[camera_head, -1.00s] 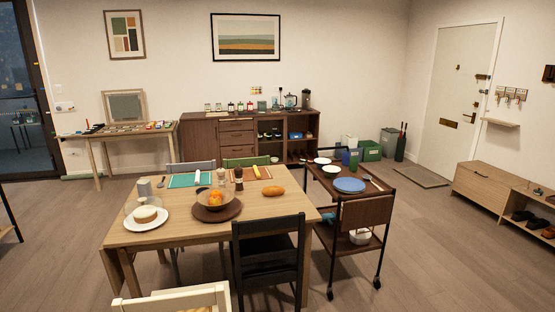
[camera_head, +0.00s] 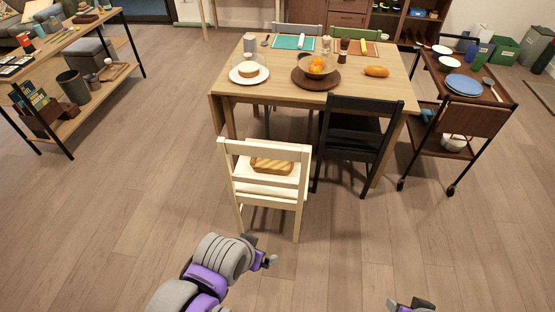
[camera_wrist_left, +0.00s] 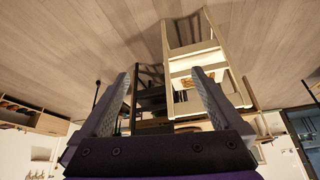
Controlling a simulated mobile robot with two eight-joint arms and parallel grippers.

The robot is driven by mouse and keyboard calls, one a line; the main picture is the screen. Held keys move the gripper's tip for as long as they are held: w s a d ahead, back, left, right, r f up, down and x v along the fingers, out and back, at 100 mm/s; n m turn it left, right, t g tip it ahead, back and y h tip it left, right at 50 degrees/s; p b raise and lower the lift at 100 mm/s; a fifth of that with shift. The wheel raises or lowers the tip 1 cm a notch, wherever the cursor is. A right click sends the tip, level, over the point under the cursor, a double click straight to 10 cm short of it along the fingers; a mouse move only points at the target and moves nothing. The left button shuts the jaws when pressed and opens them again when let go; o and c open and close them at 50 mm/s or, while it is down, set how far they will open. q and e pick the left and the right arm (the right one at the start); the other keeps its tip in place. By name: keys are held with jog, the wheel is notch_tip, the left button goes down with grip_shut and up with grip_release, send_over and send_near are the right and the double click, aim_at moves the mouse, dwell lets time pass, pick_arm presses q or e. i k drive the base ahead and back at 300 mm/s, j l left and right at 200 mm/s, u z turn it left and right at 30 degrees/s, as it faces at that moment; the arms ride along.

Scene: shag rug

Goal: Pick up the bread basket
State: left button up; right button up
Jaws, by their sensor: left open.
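The bread basket (camera_head: 271,165), a small tan woven basket, sits on the seat of the cream chair (camera_head: 262,187). It shows partly through the gap in the chair's backrest. My left gripper (camera_head: 268,261) is low in front of the chair, apart from it and from the basket. In the left wrist view its two fingers (camera_wrist_left: 165,82) are spread with nothing between them, and the chair (camera_wrist_left: 197,52) appears upside down beyond them. My right gripper (camera_head: 410,305) barely enters at the bottom edge; its jaws cannot be made out.
The dining table (camera_head: 285,95) stands behind the chair, holding a fruit bowl, a cake plate and bread. A black chair (camera_head: 350,135) is close on the right, with a trolley (camera_head: 460,125) beyond. A shelf table (camera_head: 60,60) stands left. Floor in front is clear.

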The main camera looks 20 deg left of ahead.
aim_at(264, 165)
jog(key=i+u, duration=0.15)
jog(key=u, duration=1.4)
jog(key=i+l+u, duration=0.15)
jog(key=u, duration=0.15)
jog(key=l+u, duration=0.3)
jog(key=i+l+u, duration=0.1)
jog(key=l+u, duration=0.35)
jog(key=l, duration=0.6)
jog(key=i+l+u, duration=0.1)
jog(key=l, duration=0.65)
